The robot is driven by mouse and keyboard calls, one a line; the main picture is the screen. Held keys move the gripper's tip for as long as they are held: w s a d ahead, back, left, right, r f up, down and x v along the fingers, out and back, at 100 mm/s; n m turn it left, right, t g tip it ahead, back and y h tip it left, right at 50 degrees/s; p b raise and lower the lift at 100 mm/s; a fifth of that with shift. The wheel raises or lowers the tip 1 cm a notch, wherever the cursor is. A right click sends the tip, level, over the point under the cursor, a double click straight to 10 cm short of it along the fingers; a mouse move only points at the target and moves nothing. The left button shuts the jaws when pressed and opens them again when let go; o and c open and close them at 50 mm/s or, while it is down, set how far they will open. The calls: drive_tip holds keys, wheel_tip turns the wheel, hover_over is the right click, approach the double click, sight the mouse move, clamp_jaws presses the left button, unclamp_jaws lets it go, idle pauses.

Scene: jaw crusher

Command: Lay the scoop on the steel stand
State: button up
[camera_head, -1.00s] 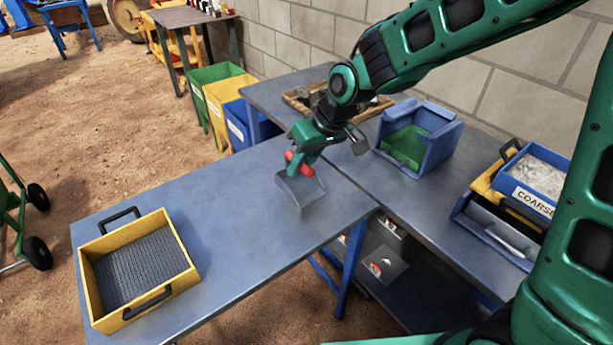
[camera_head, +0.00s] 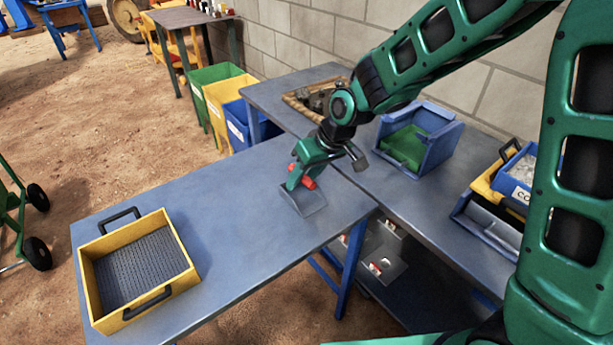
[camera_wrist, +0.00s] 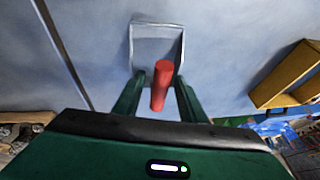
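The scoop has a grey metal pan (camera_head: 304,200) and a red handle (camera_head: 309,183). Its pan appears to lie flat on the blue-grey steel-topped stand (camera_head: 240,235), near the right end. My gripper (camera_head: 302,178) is low over the stand, pointing down, with the handle between its fingers. In the wrist view, the fingers stand on either side of the red handle (camera_wrist: 161,85), with visible gaps beside it. The pan (camera_wrist: 157,45) lies beyond the fingertips. My gripper hides part of the handle in the head view.
A yellow sieve tray (camera_head: 91,285) with black handles stands on the left of the stand. A blue bin with a green inside (camera_head: 440,155) is on the adjoining bench, right of my gripper. A wooden-edged tray (camera_head: 300,107) lies behind. The stand's middle is clear.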

drive_tip(key=v, duration=1.2)
drive_tip(key=shift+r, duration=0.1)
drive_tip(key=s+d+m+h, duration=0.2)
drive_tip(key=s+d+m, duration=0.1)
drive_tip(key=d, duration=1.1)
drive_tip(key=s+d+f+m+g+h, duration=0.1)
drive_tip(key=s+d+m, duration=0.8)
drive_tip(key=s+d, duration=1.1)
drive_tip(key=s+g+h, duration=0.1)
drive_tip(key=s, duration=0.2)
drive_tip(key=shift+d+f+m+g, duration=0.15)
drive_tip(key=shift+d+m+g, duration=0.05)
drive_tip(key=shift+m+g, duration=0.2)
drive_tip(key=shift+s, duration=0.1)
